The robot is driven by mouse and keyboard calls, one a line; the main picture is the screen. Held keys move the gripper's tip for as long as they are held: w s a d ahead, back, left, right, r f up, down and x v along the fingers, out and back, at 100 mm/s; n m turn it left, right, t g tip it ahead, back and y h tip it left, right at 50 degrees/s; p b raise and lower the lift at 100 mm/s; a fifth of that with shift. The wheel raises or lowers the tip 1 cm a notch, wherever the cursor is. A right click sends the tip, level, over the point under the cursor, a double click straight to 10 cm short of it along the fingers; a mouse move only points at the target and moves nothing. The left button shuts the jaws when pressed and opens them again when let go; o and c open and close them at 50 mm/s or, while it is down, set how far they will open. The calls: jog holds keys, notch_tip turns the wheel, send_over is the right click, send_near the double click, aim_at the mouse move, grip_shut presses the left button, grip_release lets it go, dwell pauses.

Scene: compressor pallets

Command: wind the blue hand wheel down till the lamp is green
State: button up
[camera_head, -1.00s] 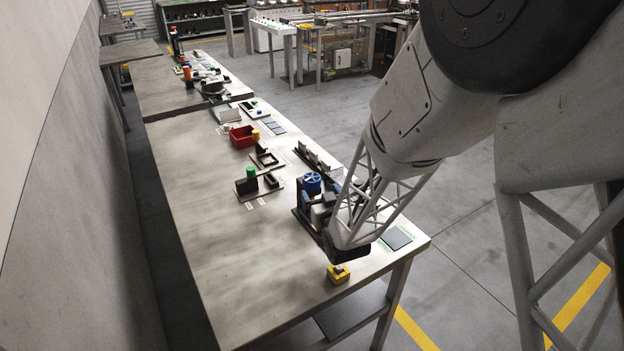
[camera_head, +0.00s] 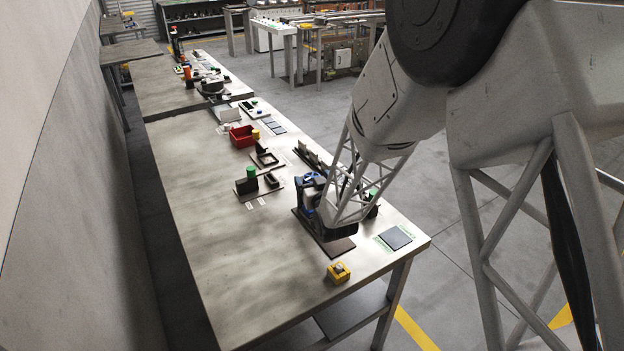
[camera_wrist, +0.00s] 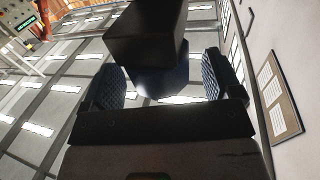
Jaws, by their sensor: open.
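The blue hand wheel (camera_head: 311,180) shows in the head view on a dark machine near the table's right edge, partly covered by my arm. My gripper (camera_wrist: 166,76) is open in the wrist view, its two ribbed fingers apart. A dark blue rounded part lies between the fingers, below a black block; I cannot tell whether it is the wheel or whether the fingers touch it. In the head view my arm's end is right beside the machine and hides the fingers. A small green part (camera_head: 373,192) shows right of my arm; I cannot tell whether it is the lamp.
A yellow box (camera_head: 338,272) stands in front of the machine. A dark pad (camera_head: 396,238) lies to its right. A fixture with a green top (camera_head: 251,171) and a red bin (camera_head: 242,136) stand farther back. The table's left side is clear.

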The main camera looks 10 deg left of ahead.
jog(key=shift+w+a, duration=0.25)
jog(key=shift+w, duration=0.1)
jog(key=c, duration=0.9)
jog(key=shift+m+t+h, duration=0.5)
jog(key=shift+m+h, duration=0.1)
jog(key=shift+h, duration=0.3)
jog(key=o, duration=0.9)
